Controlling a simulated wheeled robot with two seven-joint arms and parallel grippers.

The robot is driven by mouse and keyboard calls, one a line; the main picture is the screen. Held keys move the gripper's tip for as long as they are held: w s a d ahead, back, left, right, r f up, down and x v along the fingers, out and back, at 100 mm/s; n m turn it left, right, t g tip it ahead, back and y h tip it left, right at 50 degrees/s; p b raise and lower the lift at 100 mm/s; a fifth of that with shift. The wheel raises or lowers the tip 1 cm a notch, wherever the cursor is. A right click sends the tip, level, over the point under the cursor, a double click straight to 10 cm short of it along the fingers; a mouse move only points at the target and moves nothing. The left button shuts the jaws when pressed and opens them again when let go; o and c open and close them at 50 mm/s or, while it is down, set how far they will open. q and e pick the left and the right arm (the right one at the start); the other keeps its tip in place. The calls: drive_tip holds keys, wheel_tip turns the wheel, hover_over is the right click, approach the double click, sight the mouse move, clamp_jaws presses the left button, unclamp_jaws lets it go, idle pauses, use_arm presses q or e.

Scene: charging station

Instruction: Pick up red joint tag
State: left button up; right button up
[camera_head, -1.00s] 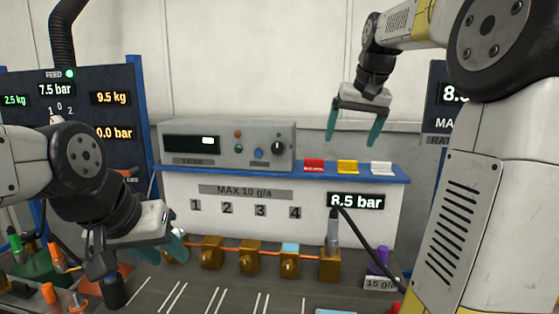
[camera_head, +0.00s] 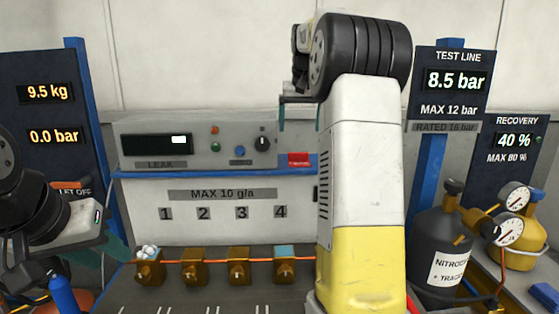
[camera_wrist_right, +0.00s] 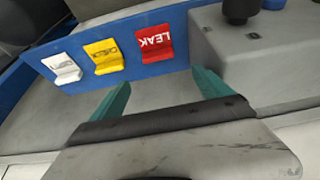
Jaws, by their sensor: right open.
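The red tag (camera_head: 298,159) sits on the blue ledge right of the grey tester; the right wrist view shows it lettered LEAK (camera_wrist_right: 154,42). My right gripper (camera_wrist_right: 160,93) is open and empty, with its teal fingers pointing toward the ledge. The red tag lies beyond the gap between the fingertips, apart from them. In the head view my right gripper (camera_head: 300,116) shows above the red tag, mostly hidden by my right arm. My left gripper (camera_head: 118,250) is at the lower left, near the first brass fitting; its jaw opening is unclear.
Beside the red tag in the right wrist view are a yellow tag (camera_wrist_right: 104,56) and a white tag (camera_wrist_right: 62,68). The grey tester (camera_head: 195,142) stands close by with knobs. A black nitrogen cylinder (camera_head: 442,245) and gauges (camera_head: 508,230) are at right.

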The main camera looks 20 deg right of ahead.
sight(298, 153)
wheel_tip(298, 153, down, 4)
drive_tip(key=shift+r, duration=0.25)
drive_tip(key=x, duration=0.7)
drive_tip(key=shift+w, duration=0.1)
drive_tip(key=shift+c, duration=0.4)
drive_tip(key=c, duration=1.4)
drive_tip(key=shift+o, duration=0.2)
drive_tip(key=shift+r, duration=0.1)
